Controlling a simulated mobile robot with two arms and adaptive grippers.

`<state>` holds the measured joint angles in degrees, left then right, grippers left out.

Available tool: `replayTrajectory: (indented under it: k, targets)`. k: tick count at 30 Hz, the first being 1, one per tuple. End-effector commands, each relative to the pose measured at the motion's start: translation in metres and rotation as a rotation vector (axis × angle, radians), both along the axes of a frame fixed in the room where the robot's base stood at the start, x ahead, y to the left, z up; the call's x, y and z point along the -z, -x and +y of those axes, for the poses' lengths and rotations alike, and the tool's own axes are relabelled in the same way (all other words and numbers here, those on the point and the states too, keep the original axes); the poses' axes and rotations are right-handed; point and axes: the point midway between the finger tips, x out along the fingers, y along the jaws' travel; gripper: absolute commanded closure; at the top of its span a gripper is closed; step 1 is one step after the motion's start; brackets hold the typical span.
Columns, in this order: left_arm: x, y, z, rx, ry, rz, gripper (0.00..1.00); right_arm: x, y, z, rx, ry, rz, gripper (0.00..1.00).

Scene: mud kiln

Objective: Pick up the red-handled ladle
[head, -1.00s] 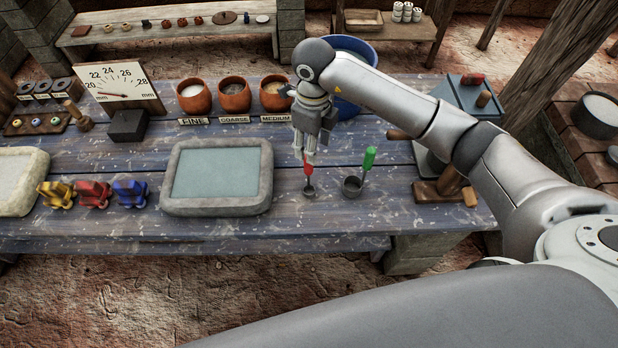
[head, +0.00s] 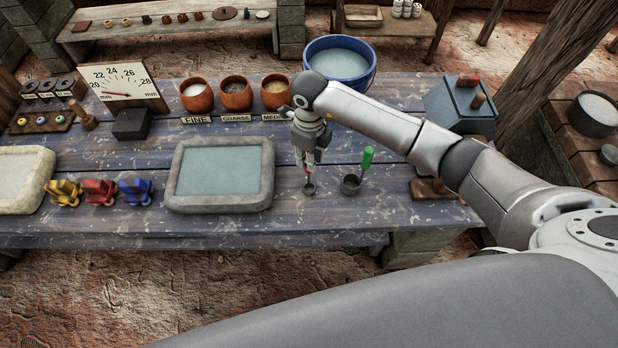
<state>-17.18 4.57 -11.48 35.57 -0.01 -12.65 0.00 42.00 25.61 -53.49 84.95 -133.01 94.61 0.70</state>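The red-handled ladle (head: 309,189) stands on the blue plank table with its small dark cup at the bottom. Only a little of its red handle shows below the fingers. My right gripper (head: 308,162) points down over the ladle, with its fingers around or just in front of the handle. Whether the fingers are apart or closed on the handle is too small to tell. My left gripper is out of view.
A green-handled ladle (head: 351,186) stands close to the right. A stone-rimmed tray (head: 268,180) lies to the left. Clay bowls (head: 235,95) and a blue basin (head: 368,78) stand behind. The table's front edge is close in front.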

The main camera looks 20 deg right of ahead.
Motion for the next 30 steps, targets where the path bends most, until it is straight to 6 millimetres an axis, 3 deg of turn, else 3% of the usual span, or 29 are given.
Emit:
replayTrajectory:
  k: [3, 20, 25, 30]
  targets:
    - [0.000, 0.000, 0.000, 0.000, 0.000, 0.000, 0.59, 0.000, 0.000, 0.000, 0.000, 0.000, 0.000, 1.00]
    - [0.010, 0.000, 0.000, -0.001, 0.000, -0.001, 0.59, -0.009, -0.001, 0.000, -0.001, -0.001, -0.004, 1.00]
    - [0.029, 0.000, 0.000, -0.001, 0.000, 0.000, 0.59, -0.032, 0.001, 0.001, -0.003, -0.001, -0.007, 1.00]
    - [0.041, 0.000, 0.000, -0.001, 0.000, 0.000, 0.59, -0.067, 0.029, 0.013, -0.006, -0.002, -0.008, 1.00]
